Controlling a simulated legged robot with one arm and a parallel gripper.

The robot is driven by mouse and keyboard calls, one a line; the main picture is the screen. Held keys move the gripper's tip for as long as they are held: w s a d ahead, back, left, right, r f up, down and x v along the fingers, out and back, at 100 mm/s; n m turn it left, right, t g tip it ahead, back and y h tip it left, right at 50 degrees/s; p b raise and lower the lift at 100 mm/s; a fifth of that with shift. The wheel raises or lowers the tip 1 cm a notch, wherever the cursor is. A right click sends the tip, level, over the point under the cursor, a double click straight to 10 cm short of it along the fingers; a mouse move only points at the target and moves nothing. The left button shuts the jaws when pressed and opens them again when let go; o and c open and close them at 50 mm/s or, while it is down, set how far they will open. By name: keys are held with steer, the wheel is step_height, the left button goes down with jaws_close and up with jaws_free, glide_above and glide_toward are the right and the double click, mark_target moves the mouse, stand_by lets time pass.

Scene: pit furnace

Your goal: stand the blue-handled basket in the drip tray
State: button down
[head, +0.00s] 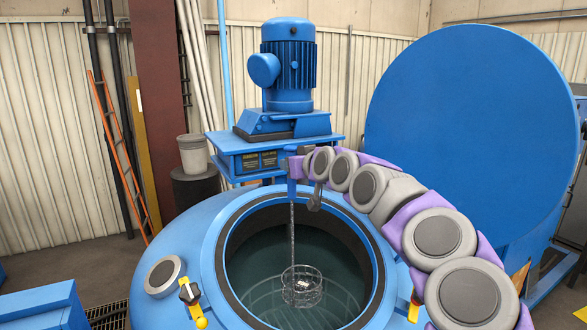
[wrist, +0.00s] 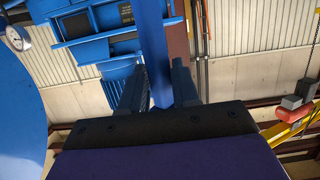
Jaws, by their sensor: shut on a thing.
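The wire basket (head: 302,288) hangs inside the round opening of the blue furnace, at the lower middle of the head view. A small pale piece lies in it. A thin rod or chain rises from it to the blue handle (head: 292,189). My gripper (head: 294,168) is shut on this handle above the opening. In the wrist view the blue handle (wrist: 157,60) stands between the two dark fingers of my gripper (wrist: 158,88). The basket is out of the wrist view. I cannot make out the drip tray for certain in either view.
The dark rim (head: 228,262) of the opening surrounds the basket. A blue motor unit (head: 288,75) stands behind it, and a large round blue lid (head: 470,130) is at right. A blue box (head: 40,308) is at lower left.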

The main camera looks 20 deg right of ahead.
mark_target(295, 148)
step_height(295, 148, up, 8)
steer(key=p, duration=0.5)
steer(key=shift+f, duration=0.15)
steer(key=shift+s+d, duration=0.1)
steer(key=shift+s+f+b, duration=0.15)
steer(key=shift+s+b, duration=0.15)
steer(key=shift+b, duration=0.25)
steer(key=s+f+b+v, duration=0.1)
steer(key=f+b+v, duration=0.3)
steer(key=v, duration=1.2)
steer(key=s+f+b+v, duration=0.1)
steer(key=f+b+v, duration=0.2)
steer(key=b+v, duration=0.4)
steer(key=s+f+b+v, duration=0.1)
steer(key=f+b+v, duration=0.3)
steer(key=v, duration=2.1)
steer(key=shift+f+b, duration=0.2)
steer(key=shift+b, duration=0.45)
